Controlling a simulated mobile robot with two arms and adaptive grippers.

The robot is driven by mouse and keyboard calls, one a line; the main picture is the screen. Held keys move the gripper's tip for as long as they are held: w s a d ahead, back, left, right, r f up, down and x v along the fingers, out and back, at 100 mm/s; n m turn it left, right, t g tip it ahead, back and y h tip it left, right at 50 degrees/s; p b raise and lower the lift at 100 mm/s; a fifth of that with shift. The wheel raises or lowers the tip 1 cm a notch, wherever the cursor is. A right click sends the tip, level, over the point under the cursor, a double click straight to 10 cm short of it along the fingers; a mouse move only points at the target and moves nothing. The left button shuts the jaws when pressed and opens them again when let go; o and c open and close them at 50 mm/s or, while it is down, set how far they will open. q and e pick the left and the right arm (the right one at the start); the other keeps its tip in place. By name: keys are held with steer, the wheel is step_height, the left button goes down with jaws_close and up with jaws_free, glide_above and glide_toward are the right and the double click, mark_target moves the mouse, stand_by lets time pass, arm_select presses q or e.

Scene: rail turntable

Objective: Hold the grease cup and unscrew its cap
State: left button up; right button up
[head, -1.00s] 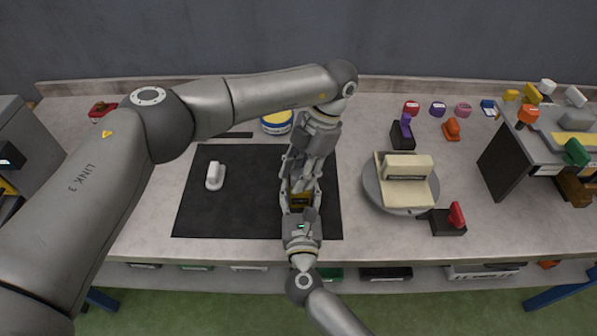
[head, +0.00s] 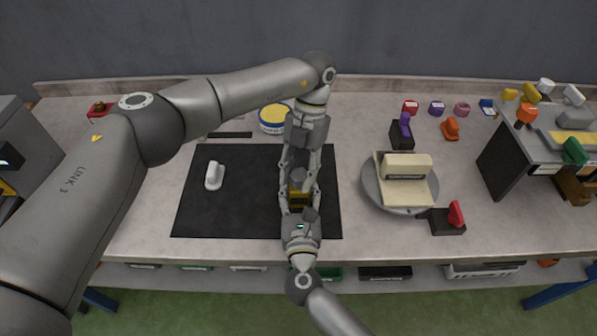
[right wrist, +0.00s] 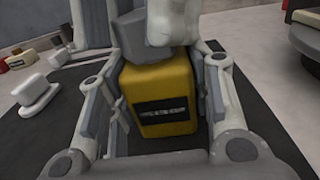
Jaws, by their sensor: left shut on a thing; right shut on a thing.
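The grease cup (head: 298,199) is a small yellow block over the black mat, between my two grippers. In the right wrist view the cup (right wrist: 158,95) shows large, with a dark label on its front. My right gripper (head: 299,204) reaches up from the bottom and is shut on the cup, one finger on each side. A grey cap (head: 298,179) sits at the far, upper end of the cup. My left gripper (head: 299,174) comes from the far side and is shut on the cap. Its fingers partly hide the cap, so I cannot tell how far it is unscrewed.
A black mat (head: 235,215) lies below, with a white handled piece (head: 213,176) on its left. A yellow-topped round tin (head: 274,117) stands behind. A grey turntable (head: 370,190) with a cream block is to the right. Small coloured parts stand at the back right.

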arm_select(q)
steer(key=shift+r, duration=0.3)
arm_select(e)
steer(key=shift+a+r, duration=0.1)
steer(key=shift+r, duration=0.25)
arm_select(q)
steer(key=shift+r, duration=0.75)
arm_select(e)
steer(key=shift+f, duration=0.2)
arm_select(q)
steer(key=shift+r, duration=0.4)
steer(key=shift+r, duration=0.1)
steer(key=shift+r, duration=2.4)
arm_select(e)
steer(key=o, duration=1.5)
steer(key=shift+o, duration=0.2)
